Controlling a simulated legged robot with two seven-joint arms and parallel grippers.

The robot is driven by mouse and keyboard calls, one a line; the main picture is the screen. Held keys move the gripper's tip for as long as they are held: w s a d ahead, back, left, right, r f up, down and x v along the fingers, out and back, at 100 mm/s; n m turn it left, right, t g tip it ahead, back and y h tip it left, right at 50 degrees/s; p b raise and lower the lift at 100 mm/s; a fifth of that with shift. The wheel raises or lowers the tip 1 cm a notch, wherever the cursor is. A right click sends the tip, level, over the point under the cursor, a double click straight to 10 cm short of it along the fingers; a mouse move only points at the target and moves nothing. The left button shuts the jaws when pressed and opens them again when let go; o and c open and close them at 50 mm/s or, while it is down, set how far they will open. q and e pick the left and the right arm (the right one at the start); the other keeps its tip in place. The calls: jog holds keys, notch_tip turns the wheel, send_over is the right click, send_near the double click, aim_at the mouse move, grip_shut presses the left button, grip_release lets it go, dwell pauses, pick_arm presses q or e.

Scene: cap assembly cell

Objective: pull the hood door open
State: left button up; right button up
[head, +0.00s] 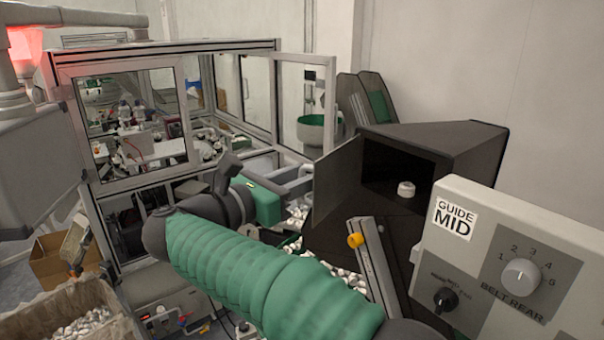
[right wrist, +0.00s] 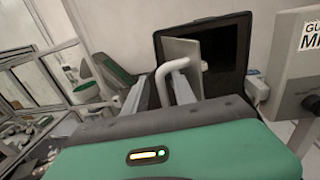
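The dark hood (head: 465,150) stands right of centre in the head view. Its door (head: 338,180) is swung out at the left of the opening, and a white cap (head: 406,188) shows inside. In the right wrist view the door (right wrist: 183,50) is a pale panel before the dark opening, with a curved white handle (right wrist: 172,68) in front. My right gripper (head: 300,181) is close to the door's left side. Its two fingers look apart in the right wrist view (right wrist: 164,88), with the handle in line with the gap; contact cannot be told. My left gripper is not in view.
A control panel (head: 510,265) with knobs stands close at the right. A framed glazed enclosure (head: 130,120) fills the left and back. A bin of white parts (head: 80,325) is at the lower left. A rail with a yellow knob (head: 355,240) stands below the hood.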

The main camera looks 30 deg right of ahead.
jog(key=shift+a, duration=0.1)
jog(key=shift+c, duration=0.3)
jog(key=shift+s+a+r, duration=0.1)
jog(key=shift+a, duration=0.05)
jog(key=c, duration=0.5)
grip_shut()
